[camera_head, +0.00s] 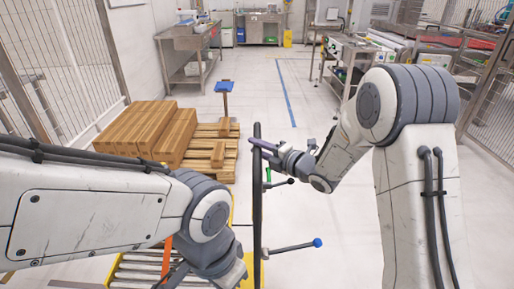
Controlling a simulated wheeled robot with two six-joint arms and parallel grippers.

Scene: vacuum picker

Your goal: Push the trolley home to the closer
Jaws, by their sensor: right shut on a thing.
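A black upright bar (257,205) stands in the middle of the view, seen nearly edge-on. It looks like the trolley's push bar. My right gripper (264,147) is shut on this bar near its top. A yellow-edged roller bed (135,272) lies at the bottom, partly hidden by my left arm; I cannot tell whether it belongs to the trolley. My left wrist hangs over it at bottom centre. The left gripper's fingers are mostly hidden or cut off, so their state is unclear. I cannot identify the closer with certainty.
Two levers, one with a blue knob (318,243) and one with a black knob, stick out right of the bar. Brown cartons (140,130) sit on a wooden pallet (215,160) at left. Mesh fencing flanks both sides. Clear floor with a blue line (285,92) lies ahead.

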